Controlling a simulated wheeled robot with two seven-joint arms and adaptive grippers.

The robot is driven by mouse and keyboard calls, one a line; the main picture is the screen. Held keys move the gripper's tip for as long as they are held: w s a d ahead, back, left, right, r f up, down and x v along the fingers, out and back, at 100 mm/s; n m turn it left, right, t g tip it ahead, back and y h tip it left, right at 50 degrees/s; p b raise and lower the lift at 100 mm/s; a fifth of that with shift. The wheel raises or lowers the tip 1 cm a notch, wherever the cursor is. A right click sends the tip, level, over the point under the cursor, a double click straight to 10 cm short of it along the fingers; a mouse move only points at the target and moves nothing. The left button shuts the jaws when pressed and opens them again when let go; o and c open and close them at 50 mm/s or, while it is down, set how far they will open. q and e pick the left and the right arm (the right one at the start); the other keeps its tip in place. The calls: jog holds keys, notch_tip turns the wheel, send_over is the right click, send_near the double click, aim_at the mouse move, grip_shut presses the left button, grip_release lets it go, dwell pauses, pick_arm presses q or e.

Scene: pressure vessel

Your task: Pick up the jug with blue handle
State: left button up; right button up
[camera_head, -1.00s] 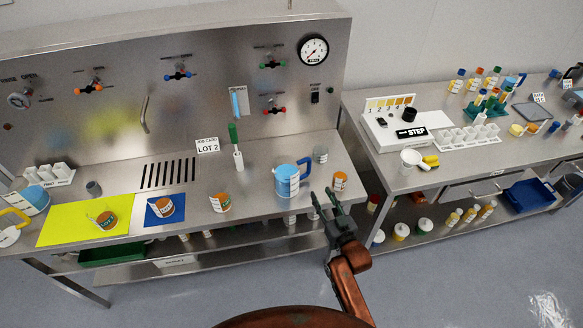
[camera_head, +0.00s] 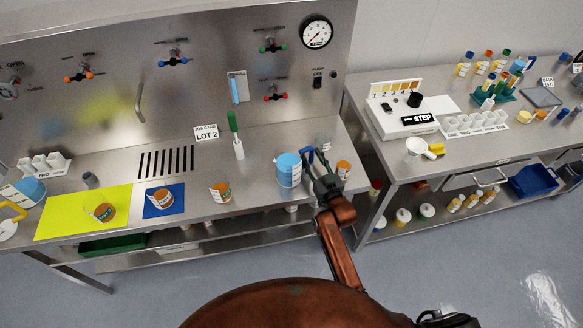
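The jug with the blue handle (camera_head: 288,172) stands upright on the left steel bench, with a light blue upper part and a white label. Its blue handle (camera_head: 307,153) faces right, towards my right gripper. My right gripper (camera_head: 318,165) is at the handle, its dark fingers overlapping it in the picture. The fingers hide part of the handle, so I cannot tell whether they are closed on it. My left gripper is not in view.
A grey cup (camera_head: 323,143) and an orange-labelled jar (camera_head: 343,169) stand close by the gripper. A green-handled tool in a white holder (camera_head: 236,140) is left of the jug. An orange-labelled pot (camera_head: 220,192) stands farther left. A gap separates the right bench (camera_head: 400,176).

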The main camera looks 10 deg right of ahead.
jog(key=shift+w, duration=0.15)
jog(key=c, duration=0.6)
grip_shut()
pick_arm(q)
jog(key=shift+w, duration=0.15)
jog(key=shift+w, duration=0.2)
